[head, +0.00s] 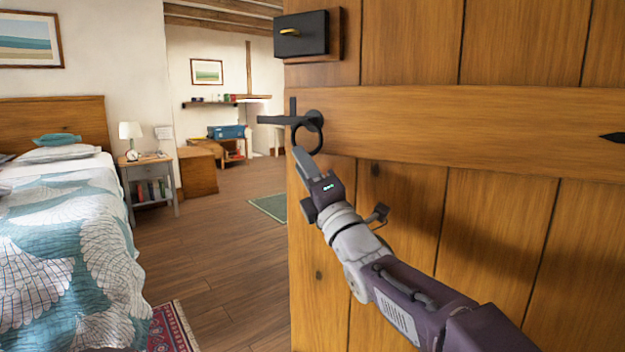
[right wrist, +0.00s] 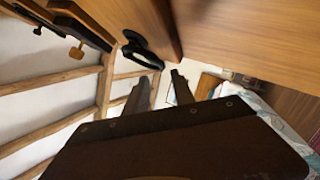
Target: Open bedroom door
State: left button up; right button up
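The wooden plank bedroom door (head: 430,125) fills the right of the head view and stands ajar, its free edge at the left with the room visible beyond. A black ring handle with a latch bar (head: 313,122) sits near that edge. My right gripper (head: 304,158) is just below the ring, close to the door face. In the right wrist view its two fingers (right wrist: 160,82) are apart with nothing seen between them. The ring (right wrist: 141,52) shows beyond the fingertips there; contact cannot be told. My left gripper is not in view.
A black lock box (head: 302,33) is on the door above the handle. A bed (head: 65,240) with a patterned rug (head: 172,328) beside it stands at left. A nightstand (head: 150,170) is behind. The wooden floor (head: 225,260) between bed and door is clear.

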jog(key=v, duration=0.6)
